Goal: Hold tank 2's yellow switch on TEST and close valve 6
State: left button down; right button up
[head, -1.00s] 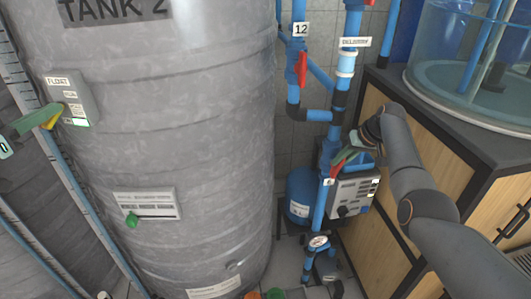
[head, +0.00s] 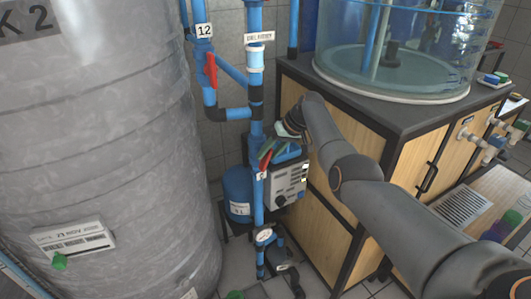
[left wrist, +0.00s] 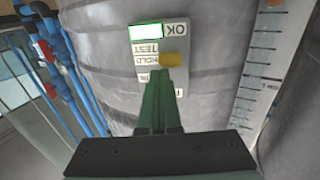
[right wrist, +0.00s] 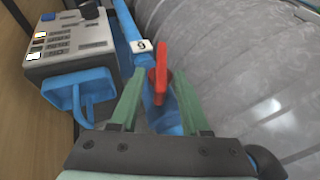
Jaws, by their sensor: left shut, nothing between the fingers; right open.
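In the left wrist view the grey switch box on tank 2 (head: 110,130) shows upside-down TEST and HOLD labels and a lit white screen (left wrist: 146,31). Its yellow switch (left wrist: 171,60) is at the fingertips of my left gripper (left wrist: 160,78). That gripper is shut with nothing between its fingers; I cannot tell whether it touches the switch. The red handle of valve 6 (right wrist: 160,76) is on a blue pipe by a number tag. My right gripper (right wrist: 158,92) is open, its green fingers on either side of the handle. In the head view the handle (head: 265,161) is partly hidden.
A grey control unit (head: 288,183) and a blue vessel (head: 238,190) stand close to the valve. Valve 12's red handle (head: 211,70) is higher on the pipes. A wooden cabinet (head: 375,122) carrying a clear tank (head: 400,75) is to the right.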

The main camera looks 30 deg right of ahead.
jog(key=v, duration=1.2)
jog(key=a+f+n+t+y, duration=0.1)
jog(key=a+f+n+t, duration=0.1)
jog(key=a+f, duration=0.5)
jog(key=a+f+n+t, duration=0.2)
jog(key=a+f, duration=0.1)
jog(key=f, duration=0.7)
jog(key=s+d+r+m+t+h, duration=0.4)
jog(key=s+d+m+t+h, duration=0.1)
jog(key=s+m+t, duration=0.35)
jog(key=shift+n+t, duration=0.45)
jog(key=w, duration=1.1)
jog(key=shift+w+a+r, duration=0.2)
jog(key=shift+w+r, duration=0.05)
jog(key=shift+w, duration=0.15)
